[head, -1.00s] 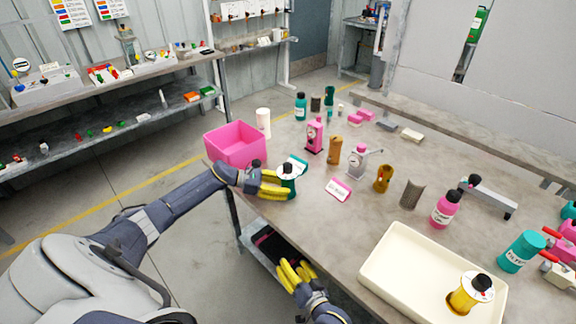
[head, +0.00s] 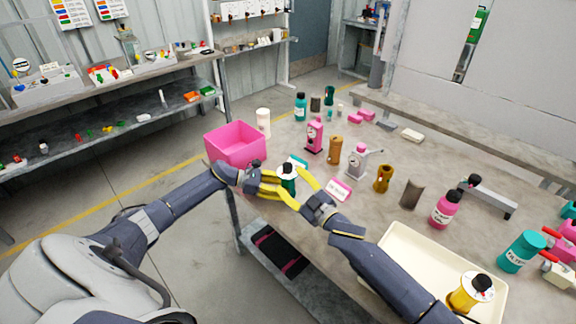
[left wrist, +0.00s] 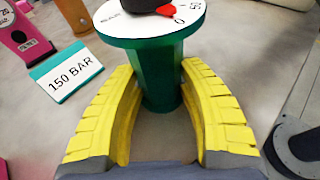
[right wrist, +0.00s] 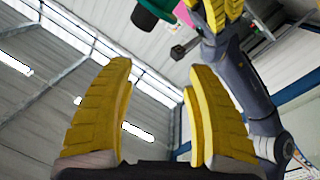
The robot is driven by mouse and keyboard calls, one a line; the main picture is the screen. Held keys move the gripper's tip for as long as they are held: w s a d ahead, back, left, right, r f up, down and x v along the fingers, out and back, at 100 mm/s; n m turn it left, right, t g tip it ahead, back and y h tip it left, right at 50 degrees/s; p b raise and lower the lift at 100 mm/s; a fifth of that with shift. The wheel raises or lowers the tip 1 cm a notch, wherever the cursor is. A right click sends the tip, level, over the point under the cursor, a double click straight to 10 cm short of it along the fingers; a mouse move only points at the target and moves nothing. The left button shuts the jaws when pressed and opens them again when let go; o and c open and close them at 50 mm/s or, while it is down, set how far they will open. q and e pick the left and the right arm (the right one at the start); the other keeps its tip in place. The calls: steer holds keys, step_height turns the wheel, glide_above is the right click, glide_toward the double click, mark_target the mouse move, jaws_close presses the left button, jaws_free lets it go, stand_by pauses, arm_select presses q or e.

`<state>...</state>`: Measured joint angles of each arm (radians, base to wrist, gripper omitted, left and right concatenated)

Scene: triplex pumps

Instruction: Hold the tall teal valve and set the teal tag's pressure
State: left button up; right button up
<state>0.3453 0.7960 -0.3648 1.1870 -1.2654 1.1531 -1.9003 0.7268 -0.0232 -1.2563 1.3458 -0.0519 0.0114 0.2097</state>
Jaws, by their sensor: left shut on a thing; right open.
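The tall teal valve (head: 289,184) stands upright near the table's left edge. In the left wrist view its teal body (left wrist: 163,75) carries a white dial (left wrist: 150,18) with a black knob and a red pointer. My left gripper (head: 283,188) is shut on the valve body, fingers either side of it. A teal tag (left wrist: 66,77) reading "150 BAR" lies beside the valve; in the head view the tag (head: 298,161) is partly hidden behind it. My right gripper (head: 304,189) is open and empty, close to the valve's right side. Its wrist view shows the valve (right wrist: 155,12) at the top.
A pink bin (head: 235,143) stands left of the valve at the table's edge. A pink tag (head: 340,189) lies right of it. Pink and grey pumps (head: 357,162) stand behind. A cream tray (head: 392,239) with a yellow valve (head: 463,298) lies at front right.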

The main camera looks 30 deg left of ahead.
mark_target(288, 165)
steer(key=w+d+f+m+g, duration=0.1)
steer(key=w+d+m+g, duration=0.2)
steer(key=w+d+m, duration=0.15)
steer(key=shift+n, duration=0.35)
steer(key=shift+w+x, duration=0.15)
steer(key=shift+x, duration=2.6)
steer(key=shift+w+x, duration=0.2)
steer(key=shift+x, duration=2.6)
steer(key=shift+d, duration=0.1)
steer(key=shift+c, duration=0.5)
jaws_close()
